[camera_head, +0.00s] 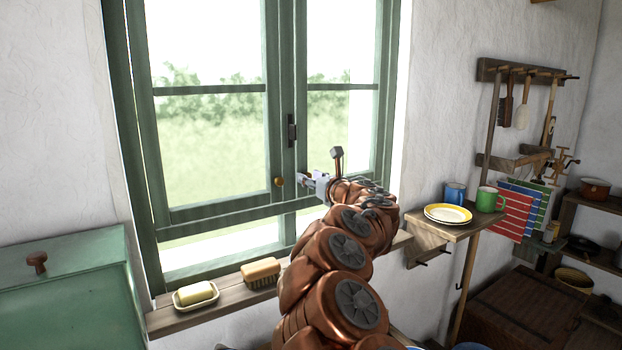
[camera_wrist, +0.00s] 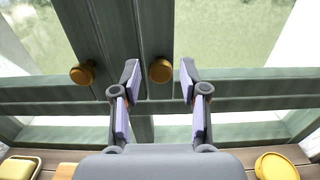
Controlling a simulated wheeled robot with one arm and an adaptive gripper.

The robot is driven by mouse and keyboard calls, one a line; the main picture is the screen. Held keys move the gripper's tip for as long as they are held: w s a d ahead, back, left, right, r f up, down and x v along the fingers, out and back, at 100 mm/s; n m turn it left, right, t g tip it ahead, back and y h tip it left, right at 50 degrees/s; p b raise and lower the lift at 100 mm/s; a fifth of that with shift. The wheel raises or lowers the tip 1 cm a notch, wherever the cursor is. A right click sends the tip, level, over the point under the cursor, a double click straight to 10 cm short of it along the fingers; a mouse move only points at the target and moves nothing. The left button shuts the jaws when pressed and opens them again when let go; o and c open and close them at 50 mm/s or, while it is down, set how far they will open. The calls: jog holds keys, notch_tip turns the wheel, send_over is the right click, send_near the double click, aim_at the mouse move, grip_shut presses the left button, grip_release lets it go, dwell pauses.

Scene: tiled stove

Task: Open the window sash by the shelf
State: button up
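The green-framed window has two sashes that meet at a middle post and look closed. The right sash (camera_head: 342,87) is the one nearer the wall shelf (camera_head: 432,232). Its round brass knob (camera_wrist: 161,70) shows in the wrist view between the fingertips of my gripper (camera_wrist: 160,76). My gripper is open, with a finger on each side of this knob; I cannot tell whether either touches it. In the head view my gripper (camera_head: 308,181) is in front of the right sash and hides that knob. The left sash's knob (camera_head: 278,182) is left of my gripper.
A dark latch (camera_head: 292,131) is on the middle post. A soap dish (camera_head: 195,295) and a brush (camera_head: 261,271) lie on the sill (camera_head: 222,307) below. The wall shelf holds a yellow-rimmed plate (camera_head: 447,214), a blue mug (camera_head: 455,193) and a green mug (camera_head: 489,200).

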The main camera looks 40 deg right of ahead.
grip_shut()
jog(key=shift+s, duration=0.1)
dwell(0.4)
